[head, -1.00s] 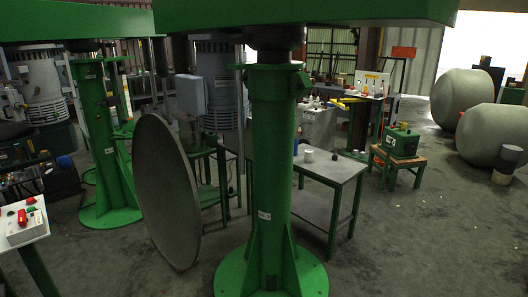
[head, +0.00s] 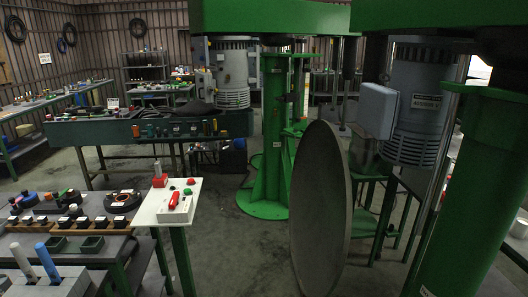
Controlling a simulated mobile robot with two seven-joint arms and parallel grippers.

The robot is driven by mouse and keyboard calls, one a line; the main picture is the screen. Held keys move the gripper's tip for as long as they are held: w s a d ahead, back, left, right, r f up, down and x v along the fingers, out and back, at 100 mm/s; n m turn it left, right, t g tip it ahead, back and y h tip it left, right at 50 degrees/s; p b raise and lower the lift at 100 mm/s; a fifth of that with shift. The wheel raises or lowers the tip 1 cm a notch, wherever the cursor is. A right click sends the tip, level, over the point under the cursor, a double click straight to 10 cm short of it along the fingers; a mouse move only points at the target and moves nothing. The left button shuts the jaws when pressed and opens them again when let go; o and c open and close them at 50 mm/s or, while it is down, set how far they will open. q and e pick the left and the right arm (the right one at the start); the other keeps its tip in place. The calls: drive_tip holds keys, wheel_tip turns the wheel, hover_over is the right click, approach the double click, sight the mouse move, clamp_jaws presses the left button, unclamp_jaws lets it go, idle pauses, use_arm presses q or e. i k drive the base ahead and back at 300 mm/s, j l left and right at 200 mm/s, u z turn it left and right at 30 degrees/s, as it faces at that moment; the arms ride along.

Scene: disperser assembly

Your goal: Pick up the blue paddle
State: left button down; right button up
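No thing is clearly recognisable as a blue paddle in the head view. A blue rod (head: 47,261) stands upright, leaning slightly, in a grey block at the lower left, beside a whitish rod (head: 22,261). I cannot tell whether the blue rod is part of a paddle. A blue round part (head: 70,196) lies farther back on the same bench. Neither of my grippers is in view.
A bench (head: 115,247) with several small parts is at the left. A white control box (head: 178,203) stands on a green post beside it. A large grey disc (head: 320,210) and green columns (head: 470,190) block the right. Bare floor lies between.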

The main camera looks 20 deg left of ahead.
sight(41, 250)
drive_tip(key=i+u, duration=0.45)
drive_tip(key=i, duration=1.05)
drive_tip(key=i+u, duration=0.2)
drive_tip(key=u, duration=0.15)
drive_tip(key=i+l+u, duration=0.1)
drive_tip(key=u, duration=0.25)
drive_tip(key=i+l+u, duration=0.15)
drive_tip(key=i+u, duration=0.2)
